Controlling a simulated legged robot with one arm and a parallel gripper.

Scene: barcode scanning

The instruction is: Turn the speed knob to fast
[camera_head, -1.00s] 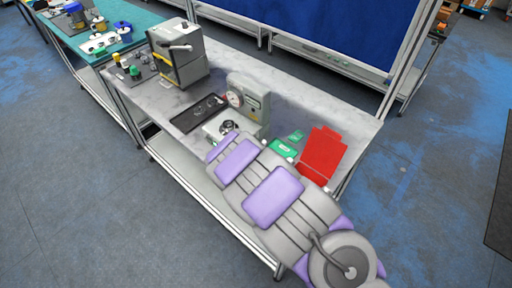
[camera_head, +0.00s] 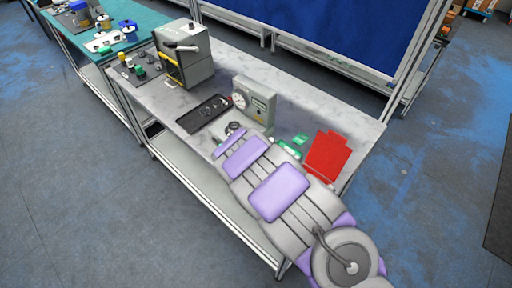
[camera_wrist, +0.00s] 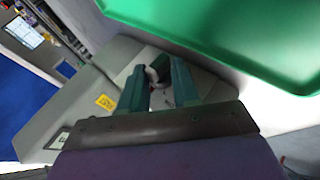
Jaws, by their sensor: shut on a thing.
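The grey machine (camera_head: 258,101) with a round dial (camera_head: 239,100) and a small panel stands on the bench in the head view. Its grey body (camera_wrist: 60,105) with a yellow label (camera_wrist: 105,102) fills the left of the wrist view. My gripper (camera_wrist: 160,75) has two teal fingers, close around a small dark and whitish part, seemingly the speed knob (camera_wrist: 157,71). The fingers hide most of it, and its pointer and markings cannot be read. In the head view my arm hides the gripper and the knob.
A green tray-like surface (camera_wrist: 235,35) lies close beside the fingers in the wrist view. In the head view a red board (camera_head: 327,156) is right of the machine, and a black tray (camera_head: 203,113) and a grey boxy machine (camera_head: 185,55) are left.

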